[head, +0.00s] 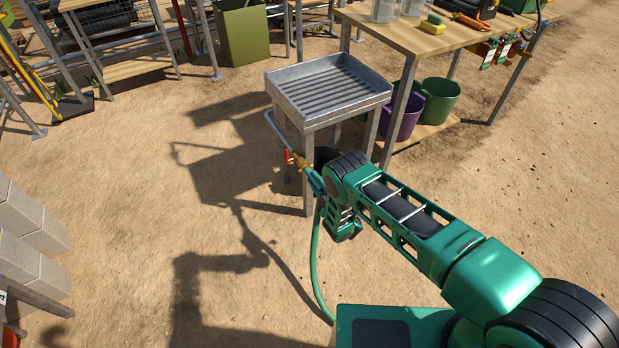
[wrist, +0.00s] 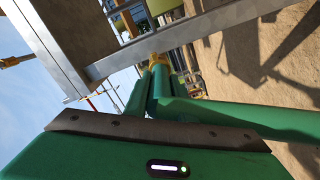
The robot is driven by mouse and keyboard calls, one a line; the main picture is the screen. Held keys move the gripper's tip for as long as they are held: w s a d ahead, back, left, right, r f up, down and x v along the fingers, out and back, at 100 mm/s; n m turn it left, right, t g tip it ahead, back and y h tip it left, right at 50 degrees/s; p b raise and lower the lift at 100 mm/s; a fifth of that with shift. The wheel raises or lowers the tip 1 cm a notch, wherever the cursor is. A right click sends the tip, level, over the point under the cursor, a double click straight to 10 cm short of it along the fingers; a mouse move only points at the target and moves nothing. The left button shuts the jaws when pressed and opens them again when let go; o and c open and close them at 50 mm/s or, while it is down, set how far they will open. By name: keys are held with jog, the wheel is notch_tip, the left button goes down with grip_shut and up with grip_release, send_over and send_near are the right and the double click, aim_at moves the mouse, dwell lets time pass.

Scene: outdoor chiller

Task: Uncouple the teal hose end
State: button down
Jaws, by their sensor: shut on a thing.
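The teal hose end (head: 315,180) is at the front left leg of the metal sink stand. It lines up with a brass tap (head: 299,161) that has a red handle, and the two appear to meet. The teal hose (head: 315,262) hangs from it in a curve toward my base. My gripper (head: 321,187) is shut on the hose end, partly hidden by my own wrist. In the wrist view the hose end (wrist: 154,92) lies between the green fingers, with brass (wrist: 158,60) just beyond it. The exact joint is too small to make out.
The galvanized sink (head: 283,98) stands on legs close above and beside my gripper. A wooden bench (head: 370,22) with purple (head: 408,118) and green (head: 441,103) buckets is behind right. Grey blocks (head: 25,245) stand at left. The sandy ground left of the sink is open.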

aim_at(322, 190)
jog(key=shift+f, duration=0.1)
jog(key=shift+s+d, duration=0.4)
jog(key=shift+s, duration=0.1)
dwell(0.4)
jog(key=shift+s+d, duration=0.25)
jog(key=shift+v, duration=2.2)
jog(key=c, duration=2.2)
grip_release()
grip_shut()
